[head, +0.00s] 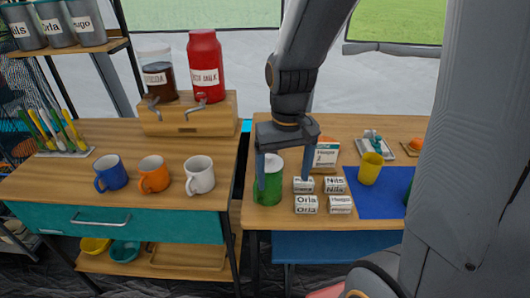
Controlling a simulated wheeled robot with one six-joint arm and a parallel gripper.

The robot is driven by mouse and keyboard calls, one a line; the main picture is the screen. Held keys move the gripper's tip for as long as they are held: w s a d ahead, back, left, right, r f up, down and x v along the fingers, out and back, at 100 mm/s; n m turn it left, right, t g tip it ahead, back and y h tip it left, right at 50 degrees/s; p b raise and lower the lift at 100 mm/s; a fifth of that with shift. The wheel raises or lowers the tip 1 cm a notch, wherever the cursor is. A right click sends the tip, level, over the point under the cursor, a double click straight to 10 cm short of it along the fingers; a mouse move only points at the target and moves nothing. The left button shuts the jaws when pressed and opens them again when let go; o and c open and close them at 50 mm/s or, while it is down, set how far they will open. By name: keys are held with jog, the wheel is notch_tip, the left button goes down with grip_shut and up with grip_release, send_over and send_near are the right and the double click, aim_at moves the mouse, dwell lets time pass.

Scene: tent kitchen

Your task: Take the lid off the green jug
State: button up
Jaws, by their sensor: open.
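A green cylindrical container (270,190) with a pale upper part stands upright at the left front of the right table. I cannot tell whether it is the green jug or whether its pale top is a lid. Another dark green thing (407,194) shows at the right on the blue mat, mostly hidden behind my arm. My gripper (287,178) is open, pointing down with nothing seen between its fingers. Its left finger overlaps the green container in the picture; I cannot tell if they touch.
Several small name-labelled boxes (306,205) stand right of the green container. A yellow cup (370,168) is by the blue mat (375,205). A labelled carton (326,155) stands behind. Blue, orange and white mugs (200,175) line the left counter; a red dispenser (206,65) stands behind.

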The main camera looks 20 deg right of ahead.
aim_at(269, 156)
jog(key=w+r+p, duration=0.1)
jog(key=w, duration=0.2)
jog(key=w+r+p, duration=0.1)
jog(key=w+r, duration=0.1)
jog(key=w, duration=0.2)
jog(key=w+r+p, duration=0.2)
jog(key=w, duration=0.2)
jog(key=shift+w, duration=0.3)
jog(key=shift+w+f, duration=0.15)
jog(key=shift+f, duration=0.2)
jog(key=shift+f+p, duration=1.35)
jog(key=shift+f, duration=2.15)
jog(key=c, duration=1.1)
jog(key=shift+c, duration=0.6)
